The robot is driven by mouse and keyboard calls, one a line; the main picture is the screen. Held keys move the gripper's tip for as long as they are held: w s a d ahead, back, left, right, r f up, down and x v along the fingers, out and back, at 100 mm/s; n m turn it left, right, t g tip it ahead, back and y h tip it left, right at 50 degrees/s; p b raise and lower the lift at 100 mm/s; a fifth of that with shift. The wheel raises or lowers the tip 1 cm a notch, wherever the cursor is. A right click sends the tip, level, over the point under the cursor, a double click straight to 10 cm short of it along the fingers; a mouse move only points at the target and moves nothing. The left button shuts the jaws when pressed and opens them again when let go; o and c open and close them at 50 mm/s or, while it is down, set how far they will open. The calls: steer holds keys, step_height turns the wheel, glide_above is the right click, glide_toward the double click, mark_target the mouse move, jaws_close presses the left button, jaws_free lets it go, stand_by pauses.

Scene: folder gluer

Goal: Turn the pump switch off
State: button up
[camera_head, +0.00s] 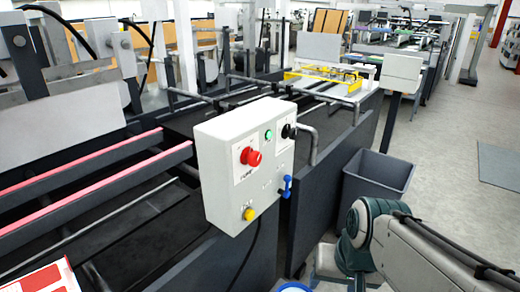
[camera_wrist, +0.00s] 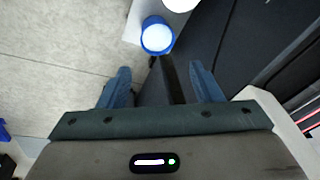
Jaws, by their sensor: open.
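A light grey control box (camera_head: 222,190) stands on the machine's near side in the head view. It carries a red knob (camera_head: 250,157) on a white label plate, a green round light or button (camera_head: 268,134), a black rotary switch (camera_head: 288,131), a yellow button (camera_head: 249,214) and a blue lever (camera_head: 287,187) on the lower right. The lettering is too small to tell surely which is the pump switch. My gripper (camera_wrist: 162,82) is open and empty in the wrist view, its two blue fingers pointing towards the floor area. The head view shows my arm at lower right, clear of the box.
A dark grey bin (camera_head: 376,175) stands right of the box. A blue-rimmed round container (camera_wrist: 157,36) is beyond my fingertips. Grey floor (camera_head: 450,180) is open at right.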

steer(key=w+a+m+y+b, duration=0.2)
steer(key=a+m+y+b, duration=0.1)
steer(key=a+m+y, duration=0.3)
steer(key=m+t+y+b, duration=0.5)
steer(key=m+t+y, duration=0.25)
steer(key=m, duration=1.05)
glide_toward(257, 161)
steer(key=shift+t, duration=0.45)
steer(key=x, duration=0.8)
steer(key=shift+a+f, duration=0.2)
steer(key=shift+f, duration=0.05)
steer(key=c, duration=1)
